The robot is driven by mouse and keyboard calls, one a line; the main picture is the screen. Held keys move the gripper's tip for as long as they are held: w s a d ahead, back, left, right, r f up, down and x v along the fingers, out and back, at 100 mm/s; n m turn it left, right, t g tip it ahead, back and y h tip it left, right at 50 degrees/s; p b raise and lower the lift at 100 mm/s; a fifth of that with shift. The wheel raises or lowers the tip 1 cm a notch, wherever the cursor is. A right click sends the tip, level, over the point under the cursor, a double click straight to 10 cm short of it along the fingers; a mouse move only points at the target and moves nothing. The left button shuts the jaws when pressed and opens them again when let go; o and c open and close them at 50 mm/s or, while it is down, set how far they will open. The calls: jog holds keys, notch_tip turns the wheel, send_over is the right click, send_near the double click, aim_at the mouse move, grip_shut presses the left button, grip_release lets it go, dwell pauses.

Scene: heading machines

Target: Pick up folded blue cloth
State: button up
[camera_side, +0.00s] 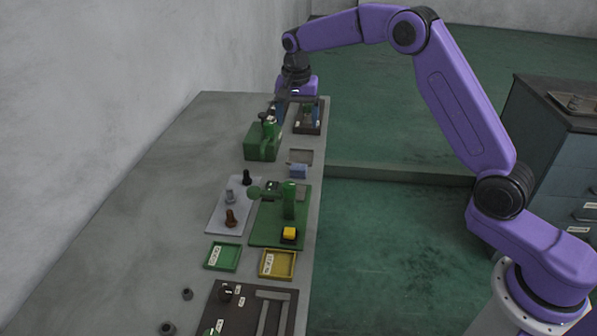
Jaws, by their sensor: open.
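A small light-blue folded piece (298,172), which looks like the folded blue cloth, lies near the right edge of the bench. It sits just in front of a shallow grey-brown rectangle (302,156). My gripper (289,104) is at the far end of the bench, beyond the cloth and apart from it. It is open, hanging above or beside a dark fixture with blue parts; its fingertips are small and partly lost against that fixture.
A green machine block (261,145) stands left of my gripper. A green press with a yellow button (289,233), a grey plate of knobbed tools (228,218), a green tray (222,268) and a yellow tray (292,263) lie nearer. The bench's left side is mostly bare.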

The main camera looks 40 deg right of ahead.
aim_at(298, 166)
jog(key=f, duration=0.5)
jog(key=w+d+f, duration=0.1)
jog(key=f, duration=1)
jog(key=shift+w+d+f, duration=0.1)
jog(key=shift+w+d, duration=0.1)
jog(key=shift+w, duration=0.05)
jog(key=c, duration=1.1)
